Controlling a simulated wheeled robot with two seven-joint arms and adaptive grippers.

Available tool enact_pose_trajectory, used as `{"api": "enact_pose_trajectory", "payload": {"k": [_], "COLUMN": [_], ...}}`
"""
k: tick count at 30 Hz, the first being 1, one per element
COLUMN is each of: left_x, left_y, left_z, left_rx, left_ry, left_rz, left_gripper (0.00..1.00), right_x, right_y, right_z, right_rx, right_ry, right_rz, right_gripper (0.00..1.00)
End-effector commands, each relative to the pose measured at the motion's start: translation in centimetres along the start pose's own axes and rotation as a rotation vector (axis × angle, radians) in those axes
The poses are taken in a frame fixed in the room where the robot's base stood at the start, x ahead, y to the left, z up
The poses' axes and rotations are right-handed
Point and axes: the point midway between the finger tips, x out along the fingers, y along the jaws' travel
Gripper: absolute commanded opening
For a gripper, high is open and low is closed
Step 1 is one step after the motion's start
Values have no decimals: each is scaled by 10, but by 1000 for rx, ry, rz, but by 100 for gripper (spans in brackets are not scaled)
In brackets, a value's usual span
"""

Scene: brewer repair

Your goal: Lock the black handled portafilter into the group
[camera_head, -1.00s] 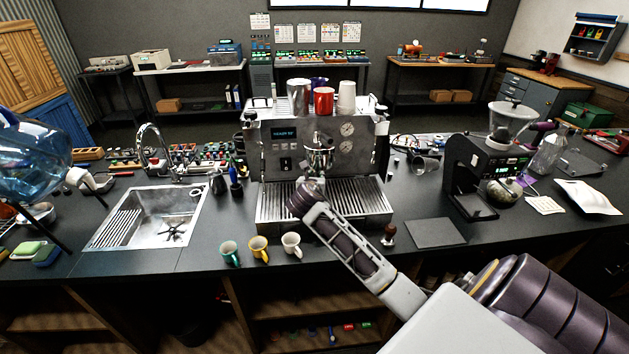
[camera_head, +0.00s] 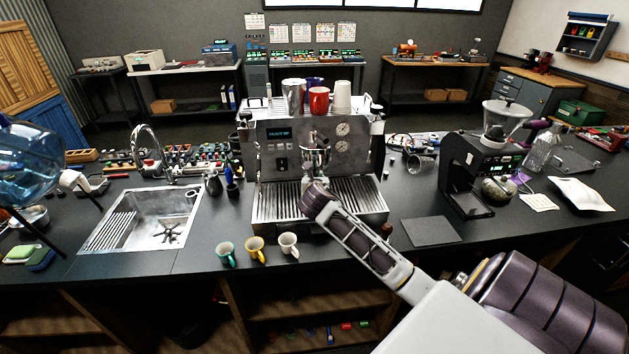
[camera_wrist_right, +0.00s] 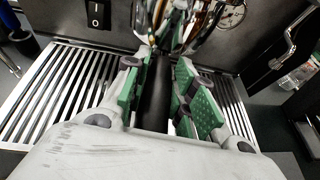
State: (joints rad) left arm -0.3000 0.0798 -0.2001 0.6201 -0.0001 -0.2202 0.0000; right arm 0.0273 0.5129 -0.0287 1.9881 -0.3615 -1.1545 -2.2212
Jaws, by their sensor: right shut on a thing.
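The espresso machine (camera_head: 268,165) stands on the counter, with its group (camera_head: 317,155) at the front above the slatted drip tray (camera_head: 270,205). My right gripper (camera_wrist_right: 157,85) is shut around the black handle (camera_wrist_right: 156,98) of the portafilter, between its green-padded fingers in the right wrist view. The handle points up that view toward the shiny metal of the group. In the head view my right wrist hides most of the gripper and handle in front of the group. I cannot tell whether the portafilter is seated in the group. My left gripper is not in view.
Green, yellow and white mugs (camera_head: 256,248) stand at the counter's front edge. Cups (camera_head: 319,99) stand on the machine. A sink (camera_head: 145,220) lies left. A black grinder (camera_head: 468,170) and dark mat (camera_head: 432,231) are right. A tamper (camera_head: 387,229) is partly behind my right arm.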

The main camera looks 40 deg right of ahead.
Motion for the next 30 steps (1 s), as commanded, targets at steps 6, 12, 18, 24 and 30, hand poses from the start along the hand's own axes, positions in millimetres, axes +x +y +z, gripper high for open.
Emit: {"api": "enact_pose_trajectory", "payload": {"k": [6,12,18,24,30], "left_x": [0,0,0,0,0], "left_y": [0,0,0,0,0], "left_z": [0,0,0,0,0], "left_rx": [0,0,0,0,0], "left_ry": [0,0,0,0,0], "left_rz": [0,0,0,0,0], "left_gripper": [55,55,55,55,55], "right_x": [0,1,0,0,0], "right_y": [-4,-9,-12,-12,-12], "right_z": [2,2,2,2,2], "right_rx": [-11,-31,-45,-46,-46], "right_ry": [-4,-5,-4,-3,-3], "right_rz": [21,70,109,117,116], "right_gripper": [0,0,0,0,39]}}
